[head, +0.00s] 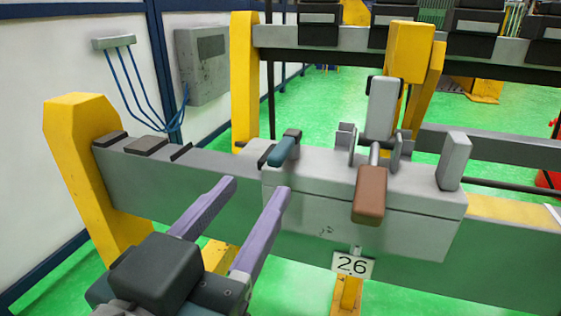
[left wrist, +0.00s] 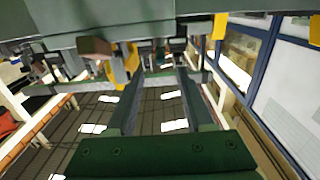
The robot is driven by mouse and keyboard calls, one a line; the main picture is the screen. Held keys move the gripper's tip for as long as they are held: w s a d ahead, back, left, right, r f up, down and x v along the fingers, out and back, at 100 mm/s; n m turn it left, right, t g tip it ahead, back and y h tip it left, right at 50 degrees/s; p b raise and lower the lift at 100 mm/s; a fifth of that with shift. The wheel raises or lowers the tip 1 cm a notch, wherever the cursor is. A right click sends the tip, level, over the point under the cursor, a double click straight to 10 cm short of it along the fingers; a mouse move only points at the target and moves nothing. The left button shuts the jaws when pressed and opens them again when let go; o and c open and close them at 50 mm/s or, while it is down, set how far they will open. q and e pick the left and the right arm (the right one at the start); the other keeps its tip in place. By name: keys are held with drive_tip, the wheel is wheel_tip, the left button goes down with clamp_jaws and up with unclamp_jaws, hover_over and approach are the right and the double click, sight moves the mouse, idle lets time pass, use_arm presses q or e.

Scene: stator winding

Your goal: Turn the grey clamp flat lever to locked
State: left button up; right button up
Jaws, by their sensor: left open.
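The grey clamp block (head: 345,213) sits on a long grey beam in the head view. A flat grey lever-like paddle (head: 382,108) stands upright at its top, between two small brackets. A second flat grey upright piece (head: 453,160) stands at the block's right end; I cannot tell for sure which is the flat lever. A brown handle (head: 370,194) hangs tilted over the front face.
A 26 label (head: 352,265) hangs under the block. A yellow post (head: 85,170) supports the beam's left end, and another yellow post (head: 243,85) stands behind. A rear beam carries several dark clamps. In the left wrist view, the brown handle (left wrist: 95,46) shows near the top left.

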sight(273, 163)
use_arm(q)
drive_tip(key=b+x, duration=0.1)
drive_tip(key=x, duration=0.8)
drive_tip(key=shift+w, duration=0.2)
clamp_jaws()
idle(1.1)
